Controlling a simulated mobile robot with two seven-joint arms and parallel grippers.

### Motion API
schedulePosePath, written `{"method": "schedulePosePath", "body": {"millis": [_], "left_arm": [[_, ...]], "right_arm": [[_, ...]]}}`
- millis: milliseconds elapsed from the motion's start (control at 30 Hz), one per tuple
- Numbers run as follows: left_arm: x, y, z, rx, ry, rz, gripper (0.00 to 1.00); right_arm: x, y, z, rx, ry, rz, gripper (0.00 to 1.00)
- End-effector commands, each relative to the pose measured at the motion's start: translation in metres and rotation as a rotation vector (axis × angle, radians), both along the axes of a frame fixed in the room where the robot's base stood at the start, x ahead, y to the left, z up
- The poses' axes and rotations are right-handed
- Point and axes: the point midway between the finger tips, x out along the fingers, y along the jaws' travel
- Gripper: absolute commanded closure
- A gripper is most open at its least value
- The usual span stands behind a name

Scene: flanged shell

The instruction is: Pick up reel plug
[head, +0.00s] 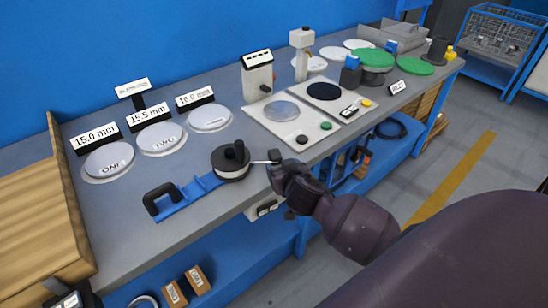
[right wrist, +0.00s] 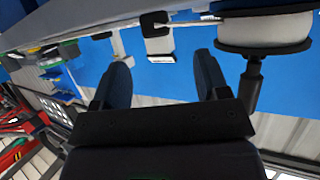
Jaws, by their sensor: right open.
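The reel plug (head: 232,163), which I take to be the black-and-white spool with a black knob on top, stands near the front edge of the grey bench, at the right end of a blue bar. In the right wrist view the reel (right wrist: 268,32) is at the upper right, its black handle (right wrist: 252,85) pointing down the picture. My right gripper (head: 276,166) is just right of the reel, at the bench edge. Its fingers (right wrist: 162,75) are apart with nothing between them; the reel lies outside the right-hand finger. My left gripper is not in view.
A blue bar with a black handle (head: 160,199) lies left of the reel. A thin rod with a small black end piece (head: 274,155) sits between reel and gripper. Labelled discs (head: 161,140) and a grey panel (head: 284,112) stand behind. A wooden crate (head: 40,215) is at left.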

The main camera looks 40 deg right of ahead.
Motion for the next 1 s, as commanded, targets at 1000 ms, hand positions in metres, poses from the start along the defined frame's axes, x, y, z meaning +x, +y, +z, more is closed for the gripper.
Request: {"method": "schedulePosePath", "body": {"millis": [1000], "left_arm": [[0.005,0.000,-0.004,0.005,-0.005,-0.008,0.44]], "right_arm": [[0.068,-0.027,-0.026,-0.001,0.001,0.002,0.32]]}}
